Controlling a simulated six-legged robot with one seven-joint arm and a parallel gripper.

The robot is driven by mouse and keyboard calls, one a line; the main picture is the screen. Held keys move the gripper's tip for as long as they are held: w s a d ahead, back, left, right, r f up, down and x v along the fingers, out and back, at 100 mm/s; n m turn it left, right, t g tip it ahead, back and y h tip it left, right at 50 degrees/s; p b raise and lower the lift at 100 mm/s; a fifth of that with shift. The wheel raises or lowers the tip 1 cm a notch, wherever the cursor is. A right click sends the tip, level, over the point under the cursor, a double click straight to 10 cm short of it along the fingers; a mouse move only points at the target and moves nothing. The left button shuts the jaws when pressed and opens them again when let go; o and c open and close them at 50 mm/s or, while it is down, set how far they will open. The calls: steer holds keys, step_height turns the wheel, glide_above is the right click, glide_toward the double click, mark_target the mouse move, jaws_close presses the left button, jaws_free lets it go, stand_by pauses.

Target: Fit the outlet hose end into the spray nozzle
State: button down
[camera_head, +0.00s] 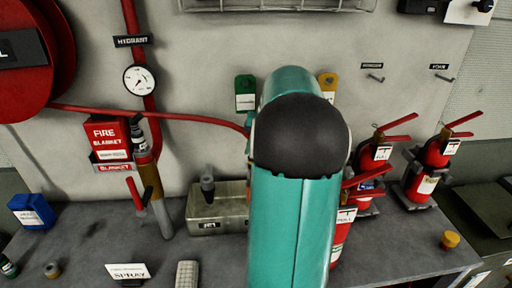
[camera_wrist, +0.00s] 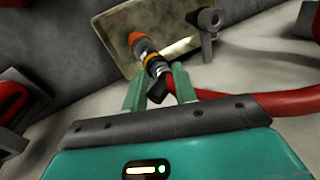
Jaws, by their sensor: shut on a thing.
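My gripper (camera_wrist: 158,82) is shut on a dark hose end (camera_wrist: 153,63) with orange and yellow bands, seen in the wrist view. Its orange tip (camera_wrist: 135,38) points away from my fingers, over or against a metal box. A red hose (camera_wrist: 270,103) runs off to the right from behind my fingers. In the head view my teal arm hides the gripper and hose end; the red hose (camera_head: 190,117) disappears behind it. A grey upright fitting (camera_head: 207,185) stands on the metal box (camera_head: 218,223); it also shows in the wrist view (camera_wrist: 208,20). I cannot tell whether it is the spray nozzle.
A "SPRAY" sign (camera_head: 128,272) stands at the bench front. A brass-and-grey fitting with a red lever (camera_head: 150,190) stands at the left, beside a red fire blanket box (camera_head: 108,142). Red extinguishers (camera_head: 427,170) stand at the right. The right front bench is mostly clear.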

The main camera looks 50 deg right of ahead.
steer(key=shift+f, duration=1.25)
steer(key=c, duration=1)
jaws_free()
steer(key=shift+c, duration=0.2)
steer(key=shift+r, duration=0.1)
steer(key=v, duration=1.1)
steer(key=shift+r, duration=0.35)
steer(key=shift+s+d, duration=0.1)
steer(key=shift+s, duration=0.05)
